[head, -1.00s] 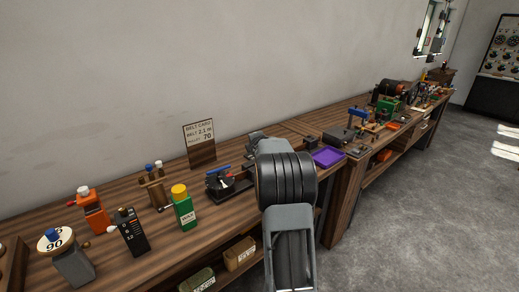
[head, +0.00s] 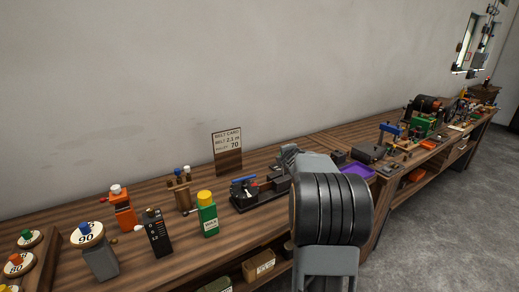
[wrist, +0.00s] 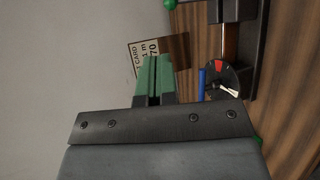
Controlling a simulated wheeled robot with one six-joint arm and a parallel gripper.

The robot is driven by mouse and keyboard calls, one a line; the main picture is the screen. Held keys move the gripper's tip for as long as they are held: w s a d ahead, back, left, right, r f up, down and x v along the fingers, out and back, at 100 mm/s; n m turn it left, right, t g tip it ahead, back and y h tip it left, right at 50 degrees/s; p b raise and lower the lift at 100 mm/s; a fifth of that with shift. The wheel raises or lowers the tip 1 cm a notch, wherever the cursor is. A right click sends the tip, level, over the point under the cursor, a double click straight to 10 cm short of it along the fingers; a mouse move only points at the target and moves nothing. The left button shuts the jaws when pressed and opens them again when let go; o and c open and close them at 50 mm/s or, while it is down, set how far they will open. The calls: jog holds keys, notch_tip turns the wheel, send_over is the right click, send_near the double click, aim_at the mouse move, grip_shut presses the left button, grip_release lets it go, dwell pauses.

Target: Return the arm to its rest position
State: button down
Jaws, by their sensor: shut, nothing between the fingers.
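My gripper (wrist: 153,80) shows in the wrist view as two green fingers pressed together, with nothing between them. Behind them is a dark plate with several screws. In the head view my arm rises at the lower right of centre, over the bench's front edge, and its thick black joint hides the fingers. The wrist view has the belt card (wrist: 147,58) just beyond the fingertips and a dial (wrist: 222,80) with a red mark and a blue lever to their right. The fingers appear apart from both.
The wooden bench (head: 150,203) runs along the wall. On it stand the belt card (head: 227,152), a black dial device (head: 250,194), a green bottle-like block (head: 208,217), an orange block (head: 123,210), a black box (head: 157,233) and a purple tray (head: 357,171). Open floor (head: 455,215) lies at right.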

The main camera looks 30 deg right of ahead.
jog(key=s+a+f+m+g, duration=0.3)
jog(key=s+f+m+g, duration=0.35)
jog(key=s+m, duration=0.3)
jog(key=s+a+m+y, duration=0.1)
jog(key=s+a+y, duration=0.1)
jog(key=s+a, duration=0.3)
jog(key=s+a+m+y, duration=0.2)
jog(key=s+a, duration=0.4)
jog(key=a, duration=0.8)
jog(key=s+a+r+m+y, duration=0.1)
jog(key=s+a, duration=0.4)
jog(key=a, duration=0.5)
jog(key=shift+s+a+m+g+y, duration=0.2)
jog(key=shift+m+g+y, duration=0.3)
jog(key=shift+y, duration=0.3)
jog(key=shift+d, duration=0.1)
